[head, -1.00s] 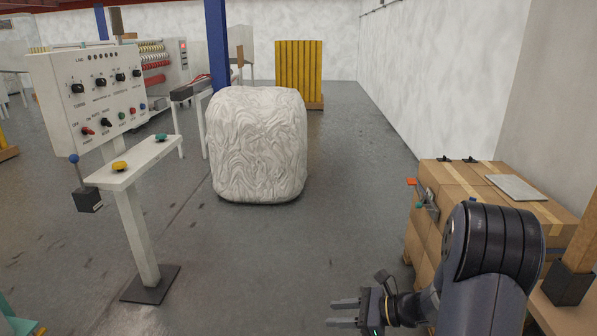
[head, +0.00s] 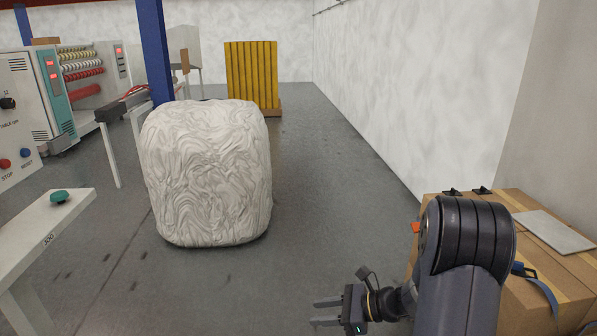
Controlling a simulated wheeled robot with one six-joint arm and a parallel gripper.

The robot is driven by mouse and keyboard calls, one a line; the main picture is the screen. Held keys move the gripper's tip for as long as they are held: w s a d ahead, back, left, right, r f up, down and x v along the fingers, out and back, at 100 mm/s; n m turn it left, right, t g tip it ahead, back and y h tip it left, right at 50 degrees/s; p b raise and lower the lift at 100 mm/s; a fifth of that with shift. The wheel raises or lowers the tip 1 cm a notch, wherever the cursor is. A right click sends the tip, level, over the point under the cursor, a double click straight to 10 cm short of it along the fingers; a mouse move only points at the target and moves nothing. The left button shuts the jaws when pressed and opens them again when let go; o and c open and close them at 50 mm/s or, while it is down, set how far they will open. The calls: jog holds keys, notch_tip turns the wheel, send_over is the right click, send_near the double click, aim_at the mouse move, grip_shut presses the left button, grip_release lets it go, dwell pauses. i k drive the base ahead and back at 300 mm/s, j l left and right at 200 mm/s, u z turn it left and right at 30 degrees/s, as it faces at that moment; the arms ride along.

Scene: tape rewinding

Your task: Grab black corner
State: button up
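Two small black pieces, possibly black corners, lie at the far edge of the cardboard box stack's top: a left one (head: 452,191) and a right one (head: 482,189). My gripper (head: 322,312) is at the bottom of the head view, left of the boxes and apart from both pieces. Its two grey fingers are spread with nothing between them. My arm hides much of the near and left part of the boxes.
The cardboard boxes (head: 566,266) stand at right, with a grey plate (head: 553,231) and a blue strap (head: 540,287) on top. A large white bale (head: 206,175) stands ahead. Open floor lies between bale and right wall.

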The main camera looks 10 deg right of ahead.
aim_at(453, 192)
jog(key=i+z, duration=0.2)
jog(key=i, duration=0.35)
jog(key=i+j+z, duration=0.2)
jog(key=i, duration=0.35)
jog(key=i+z, duration=0.15)
jog(key=i, duration=0.45)
jog(key=i+l+z, duration=0.15)
jog(key=i+z, duration=0.15)
jog(key=z, duration=0.15)
jog(key=i+z, duration=0.25)
jog(key=z, duration=0.2)
jog(key=i+z, duration=0.3)
jog(key=z, duration=0.2)
jog(key=i+j+z, duration=0.2)
jog(key=z, duration=0.25)
jog(key=i+j, duration=0.05)
jog(key=i, duration=0.05)
